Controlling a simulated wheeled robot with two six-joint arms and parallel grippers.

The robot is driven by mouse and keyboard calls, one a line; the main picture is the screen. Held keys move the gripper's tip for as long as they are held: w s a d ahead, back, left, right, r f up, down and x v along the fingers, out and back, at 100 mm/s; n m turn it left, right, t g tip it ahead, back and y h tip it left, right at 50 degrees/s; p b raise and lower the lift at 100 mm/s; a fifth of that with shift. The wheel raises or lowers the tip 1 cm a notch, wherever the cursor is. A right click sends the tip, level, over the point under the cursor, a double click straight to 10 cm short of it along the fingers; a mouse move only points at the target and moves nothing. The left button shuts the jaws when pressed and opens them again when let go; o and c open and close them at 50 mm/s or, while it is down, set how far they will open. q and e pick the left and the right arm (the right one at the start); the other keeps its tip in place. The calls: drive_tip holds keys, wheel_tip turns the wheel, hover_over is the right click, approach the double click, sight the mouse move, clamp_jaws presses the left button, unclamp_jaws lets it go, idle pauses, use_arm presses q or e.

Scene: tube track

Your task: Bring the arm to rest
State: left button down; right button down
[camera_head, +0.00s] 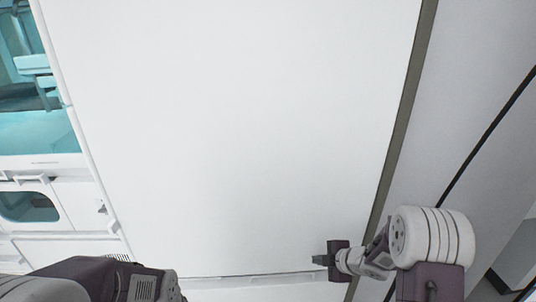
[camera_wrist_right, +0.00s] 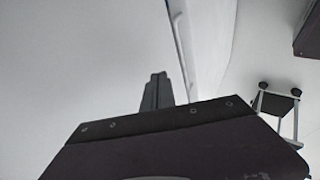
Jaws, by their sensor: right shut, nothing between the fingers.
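My right gripper (camera_head: 320,260) shows at the lower right of the head view, dark and small, at the end of my folded white and dark arm. It points left, and its fingers are shut with nothing between them. In the right wrist view its dark fingers (camera_wrist_right: 157,90) stand together above the wide dark gripper body. My left arm (camera_head: 100,280) shows only in part at the lower left corner, and its gripper is out of view.
A large bare white surface (camera_head: 240,130) fills the middle of the head view, with a grey strip (camera_head: 408,100) along its right edge. A white machine with teal windows (camera_head: 40,130) stands at the left. A dark-topped stand (camera_wrist_right: 277,105) shows in the right wrist view.

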drive_tip(key=s+a+r+m+h, duration=0.1)
drive_tip(key=s+r+m+h, duration=0.35)
drive_tip(key=r+m, duration=0.35)
drive_tip(key=s+f+m+g, duration=0.2)
drive_tip(key=s+m, duration=0.3)
drive_tip(key=s, duration=0.4)
drive_tip(key=s+f+m+g, duration=0.2)
drive_tip(key=s+m+g, duration=0.2)
drive_tip(key=s, duration=0.5)
drive_tip(key=shift+d+f+m, duration=0.2)
drive_tip(key=shift+f+m, duration=0.15)
drive_tip(key=shift+m, duration=0.75)
drive_tip(key=shift+s, duration=0.15)
